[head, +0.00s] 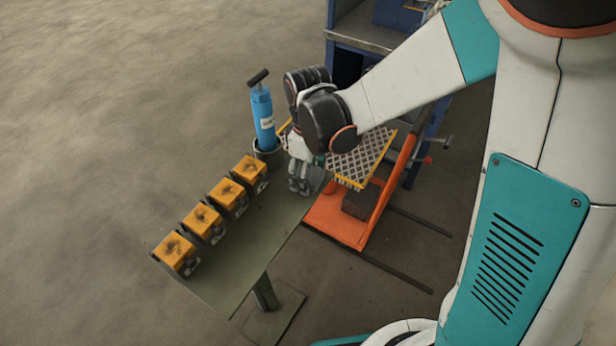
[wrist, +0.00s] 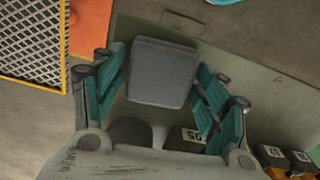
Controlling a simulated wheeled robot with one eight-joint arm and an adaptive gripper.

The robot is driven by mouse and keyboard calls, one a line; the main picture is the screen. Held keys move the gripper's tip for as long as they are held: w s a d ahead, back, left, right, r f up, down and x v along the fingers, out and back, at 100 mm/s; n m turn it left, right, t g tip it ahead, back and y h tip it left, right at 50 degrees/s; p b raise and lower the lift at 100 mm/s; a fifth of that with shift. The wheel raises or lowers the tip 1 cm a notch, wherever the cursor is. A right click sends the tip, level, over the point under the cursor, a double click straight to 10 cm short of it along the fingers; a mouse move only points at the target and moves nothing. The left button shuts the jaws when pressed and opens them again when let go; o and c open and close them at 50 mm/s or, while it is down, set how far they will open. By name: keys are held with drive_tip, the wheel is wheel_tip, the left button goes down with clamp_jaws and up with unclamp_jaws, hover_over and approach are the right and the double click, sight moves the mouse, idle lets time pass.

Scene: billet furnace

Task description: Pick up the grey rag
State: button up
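The grey rag (wrist: 162,73) looks like a folded, squarish pad and lies on the green-grey table (head: 232,262) near its far end. In the head view the rag (head: 317,180) is partly hidden behind my gripper (head: 300,185), which points down at that end of the table. In the wrist view my gripper (wrist: 160,85) is open, with a teal-padded finger on each side of the rag. The left finger appears slightly apart from it; whether the right one touches it I cannot tell. Height above the table is unclear.
Several yellow-topped blocks (head: 202,219) stand in a row along the table's left edge. A blue pump-like cylinder (head: 263,118) stands in a dark holder at the far corner. An orange cart (head: 337,216) with a yellow-edged mesh panel (head: 361,160) is close on the right.

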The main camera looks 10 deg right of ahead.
drive_tip(key=c, duration=0.5)
drive_tip(key=shift+r, duration=0.1)
wheel_tip(320, 180, up, 20)
drive_tip(key=p, duration=1.4)
